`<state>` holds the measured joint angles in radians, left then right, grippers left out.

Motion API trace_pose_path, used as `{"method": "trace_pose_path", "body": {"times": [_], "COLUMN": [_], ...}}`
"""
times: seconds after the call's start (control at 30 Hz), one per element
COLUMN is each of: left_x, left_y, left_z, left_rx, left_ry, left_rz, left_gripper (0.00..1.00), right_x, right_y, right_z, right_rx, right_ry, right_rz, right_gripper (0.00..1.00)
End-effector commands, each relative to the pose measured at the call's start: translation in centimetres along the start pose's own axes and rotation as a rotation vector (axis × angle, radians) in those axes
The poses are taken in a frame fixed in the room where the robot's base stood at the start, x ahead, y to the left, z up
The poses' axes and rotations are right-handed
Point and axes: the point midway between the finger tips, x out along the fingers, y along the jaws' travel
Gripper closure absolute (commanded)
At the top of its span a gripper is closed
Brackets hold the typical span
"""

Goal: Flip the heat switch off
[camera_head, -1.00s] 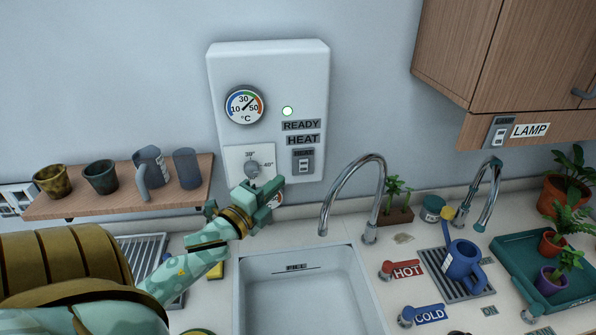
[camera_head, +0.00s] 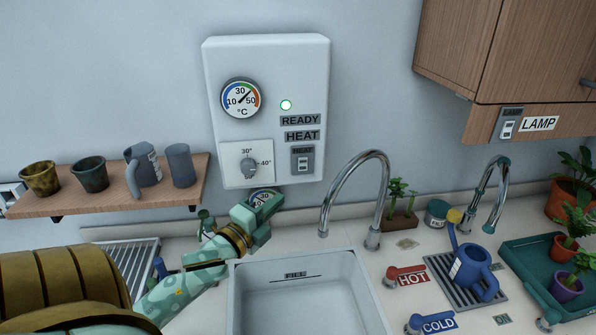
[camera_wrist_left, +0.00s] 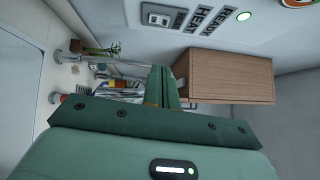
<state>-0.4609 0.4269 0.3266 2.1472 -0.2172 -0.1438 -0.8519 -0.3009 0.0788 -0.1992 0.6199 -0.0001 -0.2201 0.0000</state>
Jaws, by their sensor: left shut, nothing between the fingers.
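The heat switch (camera_head: 303,160) is a small grey rocker under the HEAT label (camera_head: 302,135) on the white wall unit (camera_head: 270,60). It also shows at the top of the left wrist view (camera_wrist_left: 157,17). The round READY light (camera_head: 286,105) on the unit glows pale green. A temperature dial (camera_head: 248,168) sits left of the switch. My left gripper (camera_head: 265,200) is shut and empty, below and left of the switch, near the unit's lower edge, and appears apart from the switch. My right gripper is not in view.
A sink (camera_head: 300,295) and curved faucet (camera_head: 358,200) lie below and right of the unit. A shelf (camera_head: 110,195) with several cups is at left. A cabinet (camera_head: 505,50) with a LAMP switch (camera_head: 508,128) is at right. The wall around the unit is clear.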

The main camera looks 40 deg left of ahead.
Motion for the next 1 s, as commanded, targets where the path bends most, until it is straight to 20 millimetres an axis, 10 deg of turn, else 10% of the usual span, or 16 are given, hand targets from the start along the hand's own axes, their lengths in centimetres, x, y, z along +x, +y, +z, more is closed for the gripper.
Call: {"method": "trace_pose_path", "body": {"times": [0.6,1.0], "left_x": [10.4,12.8], "left_y": [-0.1,0.0], "left_z": [0.2,2.8], "left_rx": [0.001,0.0], "left_ry": [-0.001,0.001], "left_rz": [-0.001,0.0], "left_gripper": [1.0,1.0], "right_x": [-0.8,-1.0], "right_y": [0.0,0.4], "right_z": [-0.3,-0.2], "right_rx": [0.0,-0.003], "right_ry": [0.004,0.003], "right_rz": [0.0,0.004], "right_gripper": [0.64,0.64]}}
